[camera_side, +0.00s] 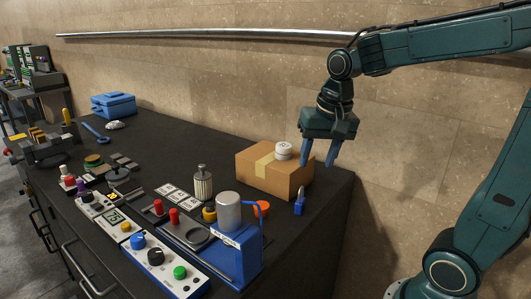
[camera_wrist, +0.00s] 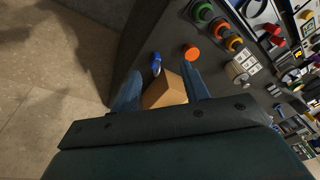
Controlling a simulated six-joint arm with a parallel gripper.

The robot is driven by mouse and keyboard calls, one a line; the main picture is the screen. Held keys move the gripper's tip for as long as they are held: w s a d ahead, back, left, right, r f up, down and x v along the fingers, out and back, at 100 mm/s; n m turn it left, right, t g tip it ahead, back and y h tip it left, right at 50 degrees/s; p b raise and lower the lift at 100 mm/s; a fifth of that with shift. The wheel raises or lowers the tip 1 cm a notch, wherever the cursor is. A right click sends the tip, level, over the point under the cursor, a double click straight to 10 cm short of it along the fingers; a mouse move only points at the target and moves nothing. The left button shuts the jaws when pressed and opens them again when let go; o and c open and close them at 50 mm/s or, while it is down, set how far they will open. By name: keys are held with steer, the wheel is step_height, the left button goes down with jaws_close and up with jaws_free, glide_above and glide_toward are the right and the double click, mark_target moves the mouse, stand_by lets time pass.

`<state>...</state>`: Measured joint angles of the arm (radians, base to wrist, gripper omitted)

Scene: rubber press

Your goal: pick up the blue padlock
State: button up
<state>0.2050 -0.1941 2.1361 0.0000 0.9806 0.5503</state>
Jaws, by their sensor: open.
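The small blue padlock (camera_side: 299,208) stands on the dark bench top near its right end, in front of the cardboard box. A thin upright part shows above its body in the side view. It also shows in the wrist view (camera_wrist: 156,64), just beyond the fingertips. My gripper (camera_side: 319,161) points down, above and behind the padlock near the right end of the box. Its two blue fingers are apart with nothing held between them. In the wrist view my gripper (camera_wrist: 160,78) has the box below and between its fingers.
The cardboard box (camera_side: 262,178) carries a white round item (camera_side: 283,151). An orange cup (camera_side: 262,209) stands left of the padlock, beside the blue press (camera_side: 236,255). Control panels and small parts crowd the bench leftward. The bench's right edge is close to the padlock.

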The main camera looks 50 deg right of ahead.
mark_target(301, 188)
steer(key=w+d+f+m+g, duration=0.1)
steer(key=w+d+f+m, duration=0.3)
steer(key=w+d, duration=0.1)
steer(key=w+d+f+m+g, duration=0.1)
steer(key=w+d+f+m, duration=0.1)
steer(key=w+d+m, duration=0.1)
steer(key=shift+d+f+g+y, duration=0.25)
steer(key=shift+f+g+y, duration=0.05)
steer(key=shift+f, duration=0.1)
steer(key=shift+f, duration=0.1)
steer(key=shift+f, duration=4.2)
steer(key=shift+w+f, duration=0.1)
steer(key=shift+f, duration=2.5)
